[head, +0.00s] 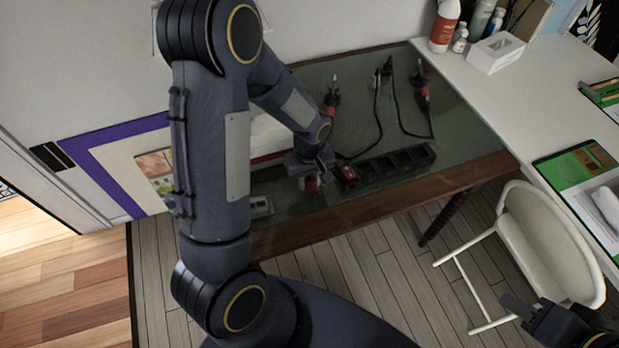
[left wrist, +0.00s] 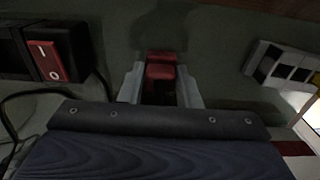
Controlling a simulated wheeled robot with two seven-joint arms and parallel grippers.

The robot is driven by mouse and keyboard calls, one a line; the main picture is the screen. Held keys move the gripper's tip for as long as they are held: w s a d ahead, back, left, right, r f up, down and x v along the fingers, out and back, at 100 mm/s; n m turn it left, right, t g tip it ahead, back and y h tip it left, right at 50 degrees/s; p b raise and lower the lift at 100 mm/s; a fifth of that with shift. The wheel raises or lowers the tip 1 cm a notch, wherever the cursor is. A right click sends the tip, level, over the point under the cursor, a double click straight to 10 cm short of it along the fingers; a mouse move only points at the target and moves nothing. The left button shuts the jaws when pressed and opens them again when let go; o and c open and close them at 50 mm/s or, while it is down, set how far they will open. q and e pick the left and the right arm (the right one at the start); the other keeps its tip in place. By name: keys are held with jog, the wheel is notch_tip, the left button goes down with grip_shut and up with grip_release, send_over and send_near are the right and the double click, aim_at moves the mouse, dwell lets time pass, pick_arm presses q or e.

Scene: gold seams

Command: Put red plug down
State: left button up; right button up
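My left gripper (head: 311,184) is low over the dark green table top, left of the black power strip (head: 395,164). In the left wrist view, the gripper's pale fingers (left wrist: 161,88) stand on both sides of the red plug (left wrist: 161,72) and appear closed on it. The red plug (head: 311,183) shows only as a small red patch in the head view. I cannot tell whether it touches the table. The strip's red switch (left wrist: 46,60) shows at the left of the wrist view. My right gripper (head: 517,306) is at the lower right, away from the table; its opening is unclear.
Other plugs with red parts (head: 331,97) (head: 421,91) and black cables lie toward the table's back. A white block with dark sockets (head: 261,207) is left of my left gripper. A white chair (head: 545,245) stands at the right. The front table edge (head: 380,200) is close.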

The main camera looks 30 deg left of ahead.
aim_at(310, 179)
pick_arm(q)
jog(key=o, duration=0.5)
jog(key=shift+c, duration=0.2)
notch_tip(310, 179, up, 12)
jog(key=p, duration=0.1)
jog(key=s+d+r+m+t+h, duration=0.2)
jog(key=s+r+m, duration=0.2)
jog(key=s, duration=0.4)
jog(key=s+d+r+m+t+h, duration=0.1)
jog(key=s+d+r+m+t, duration=0.1)
jog(key=s+r, duration=0.4)
jog(key=s+m+t, duration=0.1)
jog(key=s+m, duration=0.1)
jog(key=s, duration=0.1)
jog(key=shift+r+t+h, duration=0.3)
jog(key=shift+h, duration=0.1)
